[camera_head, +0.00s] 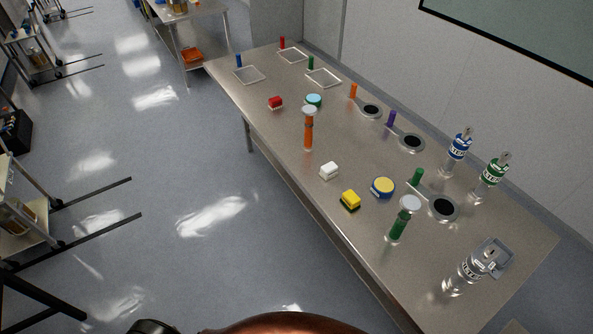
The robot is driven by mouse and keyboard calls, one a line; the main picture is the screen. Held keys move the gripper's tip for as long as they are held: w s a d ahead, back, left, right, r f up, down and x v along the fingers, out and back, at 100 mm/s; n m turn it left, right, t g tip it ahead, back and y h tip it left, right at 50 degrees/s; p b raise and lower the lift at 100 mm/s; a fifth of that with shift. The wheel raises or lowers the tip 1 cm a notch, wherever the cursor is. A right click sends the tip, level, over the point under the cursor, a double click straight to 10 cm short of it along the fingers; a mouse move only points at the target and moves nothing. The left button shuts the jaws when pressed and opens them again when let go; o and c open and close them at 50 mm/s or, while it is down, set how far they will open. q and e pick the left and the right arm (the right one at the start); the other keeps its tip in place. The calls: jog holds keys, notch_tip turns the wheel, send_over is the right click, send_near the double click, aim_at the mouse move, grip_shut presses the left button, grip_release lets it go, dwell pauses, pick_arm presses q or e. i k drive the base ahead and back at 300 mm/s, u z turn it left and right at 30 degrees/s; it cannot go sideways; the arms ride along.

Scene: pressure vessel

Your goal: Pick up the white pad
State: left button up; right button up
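Neither my left nor my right gripper is in view.
A red block (275,102) lies farther back. Clear bottles (458,150) line the wall side. The floor (160,170) left of the table is clear.

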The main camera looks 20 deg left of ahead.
aim_at(328, 172)
jog(key=u, duration=0.65)
jog(key=i, duration=0.9)
jog(key=z, duration=0.9)
